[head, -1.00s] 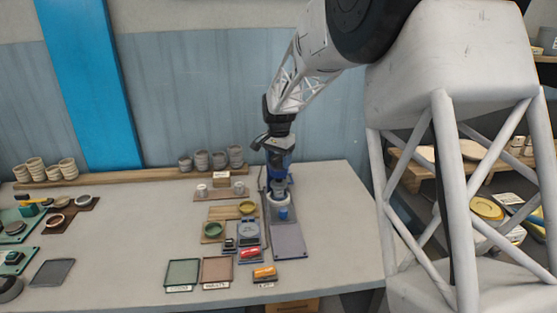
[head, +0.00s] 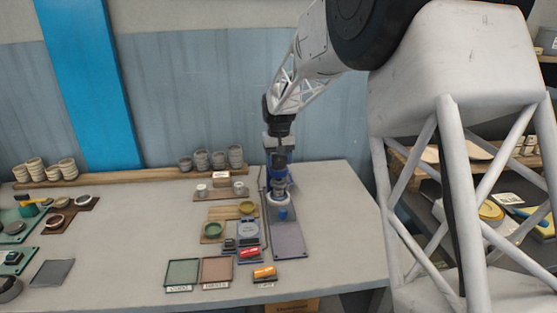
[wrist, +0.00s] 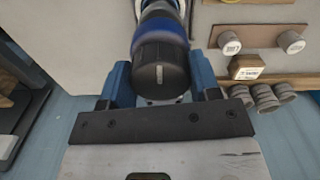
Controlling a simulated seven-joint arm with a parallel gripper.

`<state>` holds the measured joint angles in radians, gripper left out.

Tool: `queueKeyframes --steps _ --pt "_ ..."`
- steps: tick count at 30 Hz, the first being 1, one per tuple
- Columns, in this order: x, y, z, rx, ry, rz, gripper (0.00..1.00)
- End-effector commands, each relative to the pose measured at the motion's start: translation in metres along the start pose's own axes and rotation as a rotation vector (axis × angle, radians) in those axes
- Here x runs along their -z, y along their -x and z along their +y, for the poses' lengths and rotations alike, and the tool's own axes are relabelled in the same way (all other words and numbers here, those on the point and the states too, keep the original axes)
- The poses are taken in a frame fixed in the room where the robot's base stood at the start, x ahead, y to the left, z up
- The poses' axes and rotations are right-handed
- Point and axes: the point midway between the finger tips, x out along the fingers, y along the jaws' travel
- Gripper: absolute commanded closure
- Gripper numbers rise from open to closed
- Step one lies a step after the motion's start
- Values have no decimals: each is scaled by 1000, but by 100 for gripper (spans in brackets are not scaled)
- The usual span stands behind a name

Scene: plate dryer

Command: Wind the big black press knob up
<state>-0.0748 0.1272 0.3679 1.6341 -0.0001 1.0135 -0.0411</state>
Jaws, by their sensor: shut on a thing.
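The big black press knob (wrist: 160,68) shows in the wrist view, ribbed, with a blue collar behind it. My gripper (wrist: 160,80) has one blue finger on each side of the knob and is shut on it. In the head view my gripper (head: 279,160) points down over the press, and the knob is mostly hidden there. Below it are a pale ring (head: 279,197) and a small blue part (head: 283,213) above the grey press base (head: 289,241).
Left of the press stand a green ring (head: 213,230), a blue-grey scale-like device (head: 248,232) and a red item (head: 249,252). Green and brown trays (head: 182,274) lie at the front edge. Cups (head: 203,160) line a shelf behind.

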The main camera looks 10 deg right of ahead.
Motion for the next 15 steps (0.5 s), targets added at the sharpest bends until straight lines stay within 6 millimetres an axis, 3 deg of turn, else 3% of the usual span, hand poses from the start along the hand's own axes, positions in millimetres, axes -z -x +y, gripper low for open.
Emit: queueKeyframes --steps 15 --pt "1 1 0 0 57 3 67"
